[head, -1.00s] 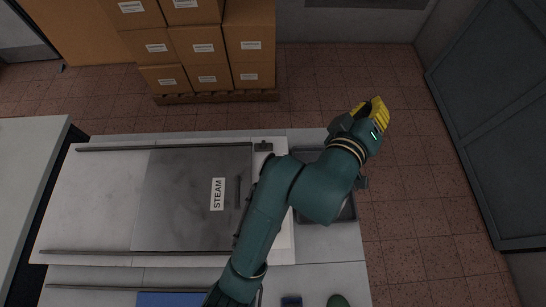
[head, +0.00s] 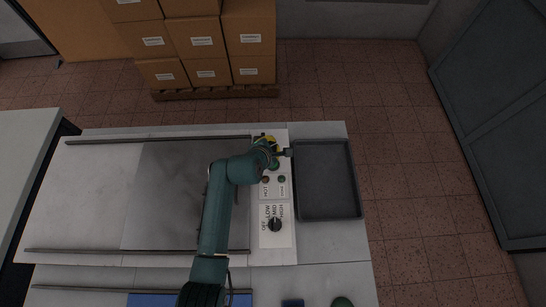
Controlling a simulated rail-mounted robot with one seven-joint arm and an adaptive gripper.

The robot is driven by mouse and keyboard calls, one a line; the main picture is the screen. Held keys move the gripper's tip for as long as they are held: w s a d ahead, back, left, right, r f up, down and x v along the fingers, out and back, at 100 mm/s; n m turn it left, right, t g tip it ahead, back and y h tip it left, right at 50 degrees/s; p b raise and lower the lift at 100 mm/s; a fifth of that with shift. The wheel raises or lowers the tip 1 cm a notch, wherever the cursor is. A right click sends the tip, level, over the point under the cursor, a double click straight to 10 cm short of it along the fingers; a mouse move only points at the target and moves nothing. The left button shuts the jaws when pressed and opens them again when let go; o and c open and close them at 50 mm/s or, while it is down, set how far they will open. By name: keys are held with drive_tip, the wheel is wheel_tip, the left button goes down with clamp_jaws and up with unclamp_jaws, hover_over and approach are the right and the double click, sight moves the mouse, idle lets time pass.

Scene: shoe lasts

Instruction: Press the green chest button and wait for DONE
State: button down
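The chest's control panel (head: 285,238) is a white strip to the right of the grey chest lid (head: 165,205). A green button (head: 275,165) shows near the panel's far end, partly hidden by my wrist. My gripper (head: 272,142) is small in the view, over the far end of the panel, close to the button. I cannot tell whether it touches the button or whether its fingers are open. Below the button are a small reddish lamp (head: 265,180) marked HOT and a greenish lamp (head: 282,179), its label too small to read surely. I cannot tell whether either is lit.
An empty dark tray (head: 327,216) lies right of the panel. Stacked cartons (head: 200,45) stand on a pallet behind. A blue item (head: 165,300) and a green item (head: 341,303) lie at the front.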

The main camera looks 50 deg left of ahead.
wheel_tip(320, 180, down, 8)
drive_tip(key=b, duration=0.8)
drive_tip(key=shift+r, duration=0.2)
drive_tip(key=shift+f, duration=0.6)
idle(0.4)
drive_tip(key=shift+f+b, duration=0.3)
drive_tip(key=shift+f, duration=0.1)
drive_tip(key=shift+f, duration=0.5)
idle(0.6)
drive_tip(key=shift+r+p, duration=0.8)
drive_tip(key=shift+r, duration=0.1)
